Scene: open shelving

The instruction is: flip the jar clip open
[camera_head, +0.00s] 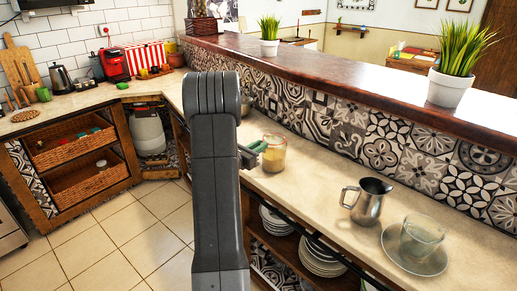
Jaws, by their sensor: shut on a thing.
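A small glass jar (274,156) with yellow-orange contents stands upright on the counter, just right of my arm in the middle of the view. My gripper (256,148) is at the jar's upper left side, near its rim. It is shut on what seems to be the jar clip. A small green part shows at the gripper's tip, but I cannot tell whether it belongs to the clip or the fingers. The clip's own shape is too small to make out. My grey arm hides the counter left of the jar.
A metal pitcher (367,200) and a glass cup (421,238) on a saucer (390,243) stand to the right on the counter (318,183). A tiled wall (345,125) rises behind the jar. Stacked plates (320,258) fill the shelf below.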

